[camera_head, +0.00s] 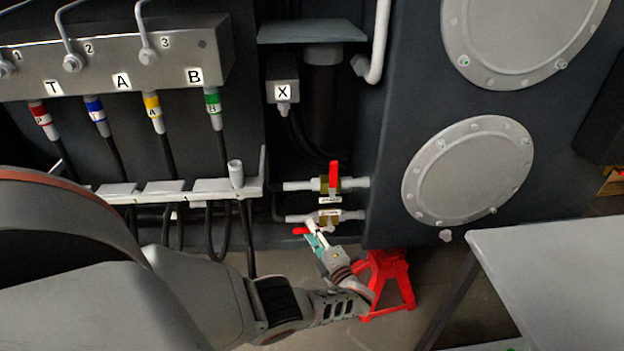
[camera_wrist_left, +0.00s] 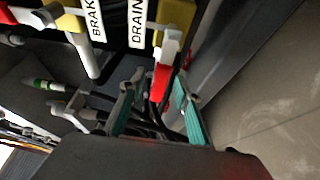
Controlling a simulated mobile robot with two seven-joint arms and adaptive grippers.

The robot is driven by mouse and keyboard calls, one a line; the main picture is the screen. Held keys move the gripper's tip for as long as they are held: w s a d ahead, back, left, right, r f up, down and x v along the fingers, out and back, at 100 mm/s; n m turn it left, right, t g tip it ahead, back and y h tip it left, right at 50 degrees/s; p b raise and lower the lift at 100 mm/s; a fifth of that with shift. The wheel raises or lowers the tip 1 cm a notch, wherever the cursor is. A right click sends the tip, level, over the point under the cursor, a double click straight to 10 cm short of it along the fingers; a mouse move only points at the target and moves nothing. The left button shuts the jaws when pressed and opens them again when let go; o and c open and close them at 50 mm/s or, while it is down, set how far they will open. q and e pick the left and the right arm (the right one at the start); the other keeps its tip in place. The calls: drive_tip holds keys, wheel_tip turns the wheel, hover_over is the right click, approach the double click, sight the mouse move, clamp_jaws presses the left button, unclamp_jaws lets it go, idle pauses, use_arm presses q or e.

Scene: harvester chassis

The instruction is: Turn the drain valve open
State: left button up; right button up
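The drain valve (camera_head: 328,216) is the lower of two brass valves on short horizontal pipes in the head view. In the left wrist view its yellow body (camera_wrist_left: 176,14) sits beside the DRAIN label (camera_wrist_left: 138,22). Its red handle (camera_head: 301,231) points left in the head view, and also shows in the left wrist view (camera_wrist_left: 160,84). My left gripper (camera_head: 314,236) is at the handle from below. In the left wrist view its teal fingers stand apart, with the red handle in the gap between their tips (camera_wrist_left: 158,92). I cannot tell whether they touch it. My right gripper is not in view.
The brake valve (camera_head: 324,184), with an upright red handle (camera_head: 333,176), is just above. Hoses hang left below the manifold (camera_head: 120,60). A red jack stand (camera_head: 388,285) stands below right, near a grey table (camera_head: 560,270). A dark tank (camera_head: 400,90) lies right of the valves.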

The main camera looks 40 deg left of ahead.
use_arm(q)
drive_tip(key=shift+d, duration=0.1)
drive_tip(key=v, duration=1.1)
drive_tip(key=shift+d, duration=0.35)
drive_tip(key=shift+s+r, duration=0.1)
